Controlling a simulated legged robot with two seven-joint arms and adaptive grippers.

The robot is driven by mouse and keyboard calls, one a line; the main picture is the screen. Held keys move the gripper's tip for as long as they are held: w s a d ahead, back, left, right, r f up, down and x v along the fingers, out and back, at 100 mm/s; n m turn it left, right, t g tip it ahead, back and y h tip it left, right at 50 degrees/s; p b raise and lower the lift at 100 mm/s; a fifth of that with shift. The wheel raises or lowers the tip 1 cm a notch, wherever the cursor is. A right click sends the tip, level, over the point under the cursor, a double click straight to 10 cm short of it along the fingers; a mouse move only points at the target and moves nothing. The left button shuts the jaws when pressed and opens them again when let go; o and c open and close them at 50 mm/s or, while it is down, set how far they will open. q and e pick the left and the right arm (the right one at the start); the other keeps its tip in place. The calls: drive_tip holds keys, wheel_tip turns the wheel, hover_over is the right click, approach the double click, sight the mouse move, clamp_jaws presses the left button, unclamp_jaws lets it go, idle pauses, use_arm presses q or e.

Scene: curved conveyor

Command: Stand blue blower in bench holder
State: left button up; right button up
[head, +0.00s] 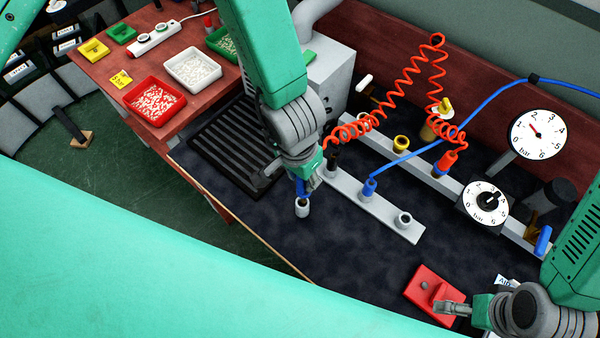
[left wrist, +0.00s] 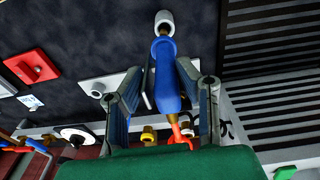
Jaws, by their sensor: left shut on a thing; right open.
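The blue blower (head: 302,187) is in my left gripper (head: 303,178), which is shut on it above the dark bench mat. Its pale nozzle tip (head: 302,209) points down; in the left wrist view the blue body (left wrist: 165,75) lies between both fingers (left wrist: 163,85). A red coiled hose runs to its rear end. A long grey bar (head: 345,192) with upright sockets lies right of the gripper; its near-end socket (head: 403,219) looks empty. I cannot tell which fixture is the bench holder. My right gripper (head: 438,307) is open beside a red block (head: 424,279).
A second grey bar with a regulator dial (head: 487,203) and a pressure gauge (head: 537,134) stand at the right. A blue hose (head: 408,150) crosses above the bars. A black slotted grate (head: 232,150) lies left of my left gripper. Open mat lies in front of the bar.

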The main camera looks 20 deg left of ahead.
use_arm(q)
drive_tip(key=shift+r, duration=0.15)
drive_tip(key=shift+a, duration=0.7)
drive_tip(key=shift+d, duration=1.2)
drive_tip(key=shift+a, duration=0.65)
use_arm(e)
drive_tip(key=shift+a+r, duration=0.2)
drive_tip(key=shift+a, duration=0.35)
drive_tip(key=shift+d, duration=0.1)
